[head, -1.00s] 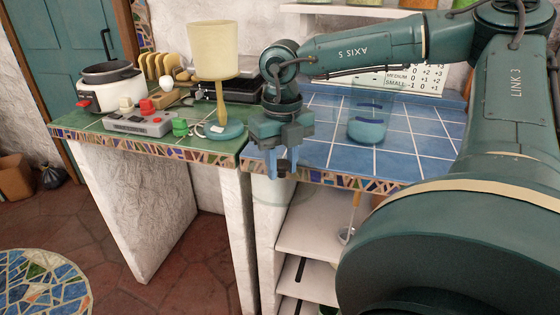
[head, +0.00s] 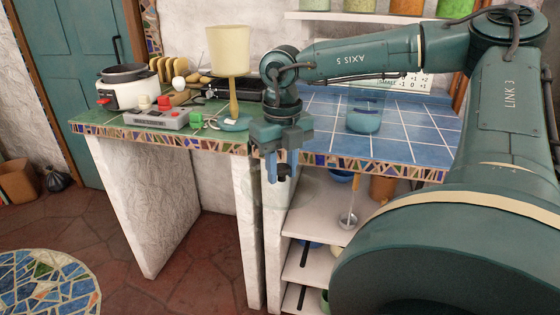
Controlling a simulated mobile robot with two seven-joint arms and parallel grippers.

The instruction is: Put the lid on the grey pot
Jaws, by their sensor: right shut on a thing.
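My right gripper (head: 281,168) points down in front of the counter's front edge, near where the green and blue tiled parts meet. Its blue fingers are shut on a small dark knob (head: 283,171), which looks like the knob of a clear lid. The lid's glass is very faint, and its outline is hard to make out against the counter edge and shelves. A dark grey open pot (head: 125,71) sits in a white cooker at the far left of the green counter, well away from my gripper. My left gripper is out of view.
A lamp (head: 229,52) with a cream shade stands between my right gripper and the pot. A grey box with red buttons (head: 157,119) lies before the cooker. A blue container (head: 363,119) stands on the blue tiles (head: 412,139). White shelves (head: 318,208) are below.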

